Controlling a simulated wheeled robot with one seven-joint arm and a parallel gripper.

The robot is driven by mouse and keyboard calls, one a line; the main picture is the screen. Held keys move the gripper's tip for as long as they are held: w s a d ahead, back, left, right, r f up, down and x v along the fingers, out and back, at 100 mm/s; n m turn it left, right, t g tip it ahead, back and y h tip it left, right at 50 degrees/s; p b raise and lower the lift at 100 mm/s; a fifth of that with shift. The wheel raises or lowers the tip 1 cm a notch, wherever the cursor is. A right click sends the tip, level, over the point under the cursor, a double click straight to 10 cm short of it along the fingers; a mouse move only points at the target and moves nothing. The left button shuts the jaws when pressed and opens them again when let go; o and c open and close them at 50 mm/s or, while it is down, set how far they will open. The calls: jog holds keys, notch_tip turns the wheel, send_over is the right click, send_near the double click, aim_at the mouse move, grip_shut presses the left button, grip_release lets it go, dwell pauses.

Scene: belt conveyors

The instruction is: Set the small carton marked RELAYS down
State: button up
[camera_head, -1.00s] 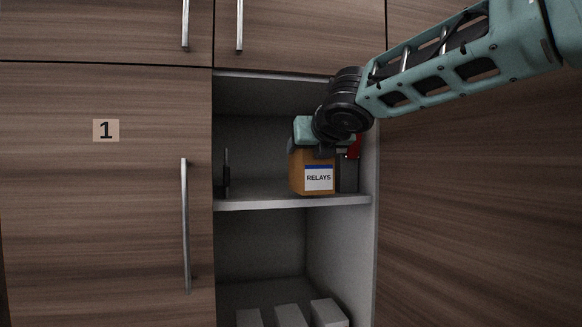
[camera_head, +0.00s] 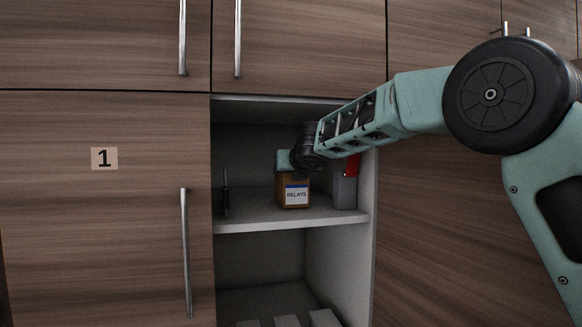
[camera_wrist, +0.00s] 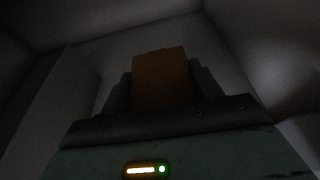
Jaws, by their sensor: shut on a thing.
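The small orange-brown carton marked RELAYS (camera_head: 294,196) is inside the open cabinet, at the upper shelf (camera_head: 260,219). Its label faces out. Its bottom looks at or just above the shelf surface; I cannot tell whether it touches. My gripper (camera_head: 293,176) is above it and shut on it from the top. In the wrist view the carton (camera_wrist: 159,80) shows between the two dark fingers in dim light. My arm hides the cabinet space above and behind the carton.
A grey box (camera_head: 343,191) with a red part (camera_head: 351,164) stands right of the carton, near the side wall. A thin dark object (camera_head: 226,192) stands at the shelf's left edge. Several pale blocks (camera_head: 287,321) lie on the lower level. Shelf room is free left of the carton.

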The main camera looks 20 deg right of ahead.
jog(key=shift+s+f, duration=0.1)
jog(key=shift+f, duration=0.05)
jog(key=o, duration=1.2)
jog(key=shift+f, duration=0.1)
jog(key=shift+c, duration=0.2)
jog(key=f+b+v, duration=0.1)
jog(key=b+v, duration=0.1)
jog(key=v, duration=0.6)
jog(key=s+f+b+v, duration=0.1)
jog(key=f+b+v, duration=0.1)
jog(key=v, duration=0.6)
jog(key=shift+s+b, duration=0.3)
jog(key=shift+b, duration=0.55)
